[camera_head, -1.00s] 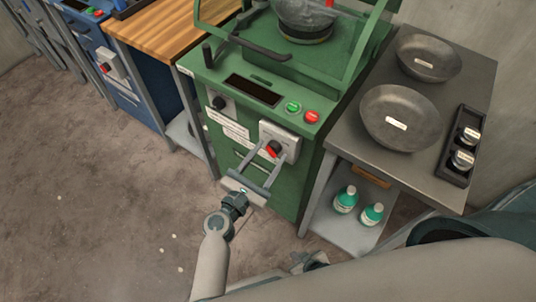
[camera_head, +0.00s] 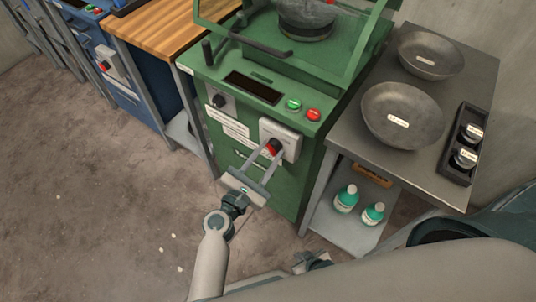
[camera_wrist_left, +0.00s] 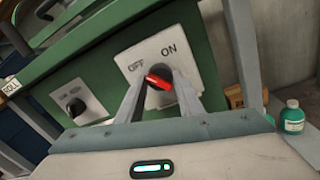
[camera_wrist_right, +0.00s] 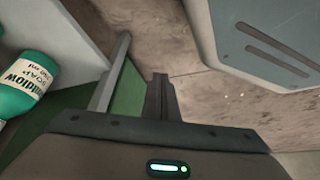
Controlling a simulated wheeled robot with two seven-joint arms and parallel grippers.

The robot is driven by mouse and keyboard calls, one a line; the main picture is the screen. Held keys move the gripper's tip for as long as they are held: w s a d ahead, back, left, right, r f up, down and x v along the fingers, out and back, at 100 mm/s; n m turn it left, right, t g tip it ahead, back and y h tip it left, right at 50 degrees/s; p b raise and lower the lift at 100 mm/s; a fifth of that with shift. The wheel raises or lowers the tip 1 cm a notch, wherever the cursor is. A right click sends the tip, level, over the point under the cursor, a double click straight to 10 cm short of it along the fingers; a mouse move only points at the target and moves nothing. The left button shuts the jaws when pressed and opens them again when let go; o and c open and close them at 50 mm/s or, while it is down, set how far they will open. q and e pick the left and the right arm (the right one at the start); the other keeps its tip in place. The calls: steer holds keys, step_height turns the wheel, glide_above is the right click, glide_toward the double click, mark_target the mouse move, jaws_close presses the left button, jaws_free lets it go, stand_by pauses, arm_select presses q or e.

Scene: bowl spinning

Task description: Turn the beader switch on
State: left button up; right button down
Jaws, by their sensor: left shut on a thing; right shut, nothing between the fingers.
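The beader is the green machine (camera_head: 262,110) in the middle of the head view. Its switch is a red knob (camera_head: 273,147) on a pale plate (camera_head: 291,141) on the front. In the left wrist view the red knob (camera_wrist_left: 163,83) lies slanted, its left end toward the OFF label (camera_wrist_left: 137,66); the ON label (camera_wrist_left: 168,49) is up and right of it. My left gripper (camera_head: 271,152) is shut on the red knob, one finger on each side. My right gripper (camera_head: 315,260) is low in the head view, mostly behind my arm. Its fingers (camera_wrist_right: 161,92) are shut and empty.
A grey table (camera_head: 350,120) with two metal bowls (camera_head: 402,115) (camera_head: 430,56) stands right of the machine. Green soap bottles (camera_head: 346,199) (camera_head: 373,214) stand on its lower shelf; one (camera_wrist_right: 22,85) is near my right gripper. A wooden-topped table (camera_head: 150,35) is at left.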

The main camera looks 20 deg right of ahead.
steer(key=s+d+f+g+b, duration=0.2)
steer(key=s+d+g+b, duration=0.1)
steer(key=s+b, duration=0.1)
arm_select(q)
steer(key=m+b, duration=0.1)
steer(key=m, duration=0.3)
steer(key=m+b, duration=0.1)
steer(key=m, duration=0.2)
steer(key=m+h, duration=0.1)
steer(key=m, duration=0.3)
steer(key=shift+f+m+b, duration=0.25)
steer(key=shift+m+b, duration=0.05)
steer(key=shift+b, duration=0.1)
steer(key=m, duration=0.3)
steer(key=shift+m+b, duration=0.4)
steer(key=shift+m, duration=1.2)
arm_select(e)
steer(key=w+a+r, duration=0.1)
steer(key=w+r, duration=0.2)
steer(key=r, duration=0.8)
steer(key=shift+w+t+h, duration=0.2)
steer(key=shift+t+h, duration=0.1)
steer(key=shift+h, duration=0.1)
arm_select(q)
steer(key=shift+a, duration=0.1)
arm_select(e)
steer(key=shift+r, duration=0.15)
arm_select(q)
steer(key=o, duration=1)
steer(key=shift+r, duration=0.1)
